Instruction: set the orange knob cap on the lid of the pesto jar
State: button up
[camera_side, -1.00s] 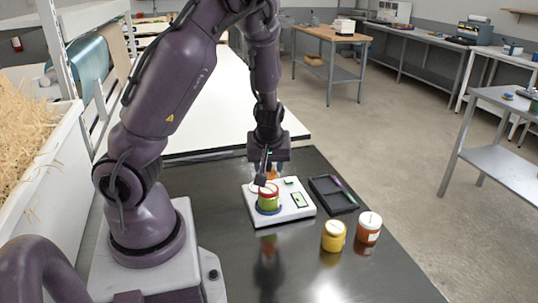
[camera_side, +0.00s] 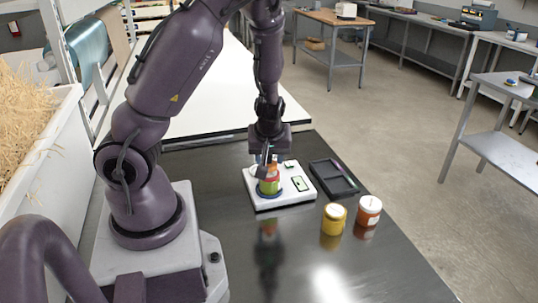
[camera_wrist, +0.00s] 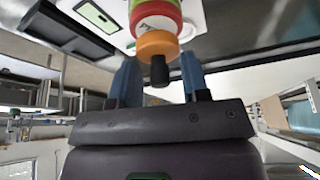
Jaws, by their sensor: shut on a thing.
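The pesto jar (camera_side: 269,187) is green with a red lid and stands upright on a white scale-like device (camera_side: 301,193). It also shows at the top of the wrist view, its red lid (camera_wrist: 155,10) partly cut off. My gripper (camera_side: 267,166) is directly above the jar, pointing down. Its blue fingers (camera_wrist: 159,68) are closed on the orange knob cap (camera_wrist: 158,43), which has a dark knob between the fingers. The cap lines up closely with the lid in the wrist view. I cannot tell whether they touch.
The dark table (camera_side: 215,190) is clear left of the device.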

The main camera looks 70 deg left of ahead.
jog(key=shift+f, duration=0.75)
dwell(1.2)
jog(key=o, duration=1.1)
jog(key=shift+c, duration=0.2)
jog(key=shift+r, duration=0.1)
jog(key=shift+r, duration=3.95)
